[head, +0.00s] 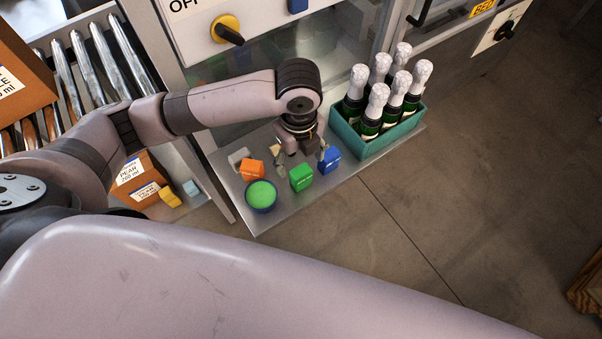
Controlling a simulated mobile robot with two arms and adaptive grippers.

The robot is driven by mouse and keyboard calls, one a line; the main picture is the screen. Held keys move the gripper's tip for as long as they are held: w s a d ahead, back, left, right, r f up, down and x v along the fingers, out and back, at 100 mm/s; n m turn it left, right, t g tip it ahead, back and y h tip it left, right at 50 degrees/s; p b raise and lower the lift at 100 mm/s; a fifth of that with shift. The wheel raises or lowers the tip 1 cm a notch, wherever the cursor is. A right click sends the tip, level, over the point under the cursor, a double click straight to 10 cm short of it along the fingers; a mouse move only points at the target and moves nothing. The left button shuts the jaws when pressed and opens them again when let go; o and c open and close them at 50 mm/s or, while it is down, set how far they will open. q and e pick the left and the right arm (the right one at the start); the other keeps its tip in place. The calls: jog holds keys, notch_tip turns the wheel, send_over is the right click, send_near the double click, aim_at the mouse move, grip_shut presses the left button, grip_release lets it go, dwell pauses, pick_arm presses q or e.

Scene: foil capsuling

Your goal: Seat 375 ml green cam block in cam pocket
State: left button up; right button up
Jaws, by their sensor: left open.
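A green cam block (301,177) sits on the steel shelf (262,222), near its front edge. My left gripper (302,160) reaches down from above, just behind the green block. Its fingers are apart, one toward the orange block and one toward the blue block. Nothing shows held between them. I cannot tell whether a finger touches the green block. A blue block (329,160) stands just right of the green one, and an orange block (252,170) stands to the left. No cam pocket can be made out. My right gripper is not in view.
A blue bowl (261,208) with green contents stands left of the green block. A grey block (238,157) is behind the orange one. A teal crate (374,146) of foil-topped bottles fills the shelf's right end. A machine panel with a yellow-black knob (227,30) rises behind.

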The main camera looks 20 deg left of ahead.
aim_at(301, 171)
pick_arm(q)
notch_tip(301, 171, down, 4)
jog(key=shift+r, duration=0.15)
jog(key=shift+w+d+f+p, duration=0.1)
jog(key=shift+f+p, duration=0.25)
jog(key=shift+p, duration=0.1)
notch_tip(301, 171, down, 4)
jog(key=shift+w+f+p, duration=0.15)
jog(key=shift+f+p, duration=0.05)
jog(key=shift+p, duration=0.3)
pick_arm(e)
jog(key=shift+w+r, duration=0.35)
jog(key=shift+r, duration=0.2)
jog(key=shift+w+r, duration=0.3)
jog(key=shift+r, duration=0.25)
pick_arm(q)
jog(key=c, duration=1.3)
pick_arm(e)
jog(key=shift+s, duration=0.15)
pick_arm(q)
jog(key=shift+r, duration=0.15)
